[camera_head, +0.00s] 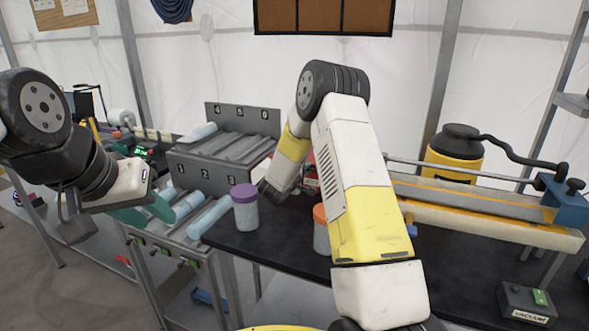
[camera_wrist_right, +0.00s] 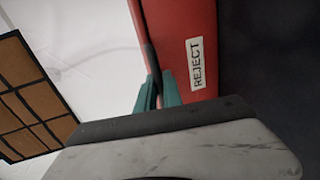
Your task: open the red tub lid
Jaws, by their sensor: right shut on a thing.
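The red tub with its lid is mostly hidden behind my right arm in the head view; a bit of red (camera_head: 309,180) shows beside the wrist. In the right wrist view a red panel (camera_wrist_right: 180,40) with a white REJECT label fills the upper middle. I cannot tell how far the lid is raised. The teal fingers of my right gripper (camera_wrist_right: 157,92) are shut on the panel's left edge, by a dark strip. My left gripper (camera_head: 146,212) hangs at the left, near light blue cylinders and apart from the tub; its finger gap is unclear.
A purple-lidded jar (camera_head: 245,208) stands on the black table (camera_head: 275,245), left of my right arm. An orange-lidded jar (camera_head: 320,238) is partly behind that arm. A grey numbered rack (camera_head: 205,172) holds cylinders. A sealing machine (camera_head: 480,210) and yellow vacuum canister (camera_head: 455,152) stand right.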

